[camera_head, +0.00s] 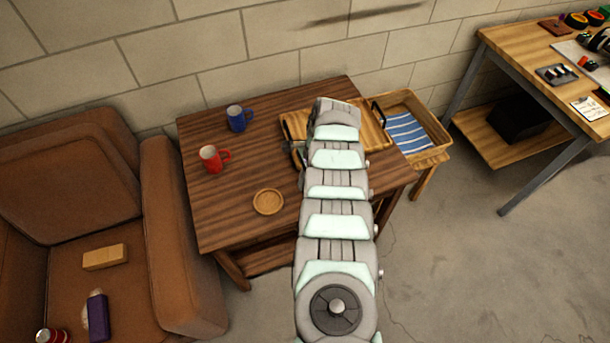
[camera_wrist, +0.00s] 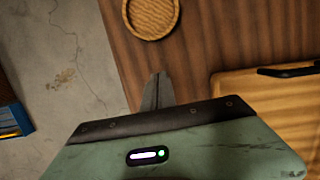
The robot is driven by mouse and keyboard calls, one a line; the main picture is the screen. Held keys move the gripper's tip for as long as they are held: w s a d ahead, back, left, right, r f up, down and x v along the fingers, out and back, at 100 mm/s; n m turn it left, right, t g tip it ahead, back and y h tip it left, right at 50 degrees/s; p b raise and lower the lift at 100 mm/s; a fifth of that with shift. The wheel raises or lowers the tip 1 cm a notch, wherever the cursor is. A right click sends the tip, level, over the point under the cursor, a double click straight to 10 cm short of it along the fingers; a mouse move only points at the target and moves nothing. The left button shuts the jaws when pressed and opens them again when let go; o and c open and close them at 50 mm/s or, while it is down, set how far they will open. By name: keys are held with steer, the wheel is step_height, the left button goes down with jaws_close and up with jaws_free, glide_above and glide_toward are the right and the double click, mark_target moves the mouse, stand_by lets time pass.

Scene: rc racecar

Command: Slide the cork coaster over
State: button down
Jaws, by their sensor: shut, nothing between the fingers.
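The cork coaster (camera_head: 268,201) is a round, tan disc with a raised rim. It lies flat on the dark wooden table (camera_head: 215,215) near its front edge. In the wrist view the coaster (camera_wrist: 152,14) is at the top, partly cut off by the frame edge. My gripper (camera_wrist: 157,92) is shut and empty over the table, apart from the coaster, with its fingers pointing towards it. In the head view my arm hides most of the gripper, left of the wooden tray.
A red mug (camera_head: 210,158) and a blue mug (camera_head: 237,118) stand on the table's left part. A wooden tray (camera_head: 372,122) with dark handles lies at the right. A basket (camera_head: 432,125) with a striped cloth stands beyond it. The tabletop around the coaster is clear.

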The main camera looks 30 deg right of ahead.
mark_target(299, 196)
steer(key=b+x, duration=0.1)
steer(key=x, duration=0.3)
steer(key=shift+f+b, duration=0.25)
steer(key=shift+b, duration=0.1)
steer(key=a+r+p, duration=0.1)
steer(key=p, duration=0.1)
steer(key=shift+a+r+p, duration=0.1)
steer(key=shift+r+p, duration=0.15)
steer(key=shift+p, duration=0.1)
steer(key=shift+w+a+p, duration=0.15)
steer(key=shift+a+p, duration=0.15)
steer(key=shift+a, duration=0.25)
steer(key=shift+w+a+p, duration=0.15)
steer(key=shift+a+p, duration=0.15)
steer(key=shift+a, duration=0.25)
steer(key=shift+a+f, duration=0.25)
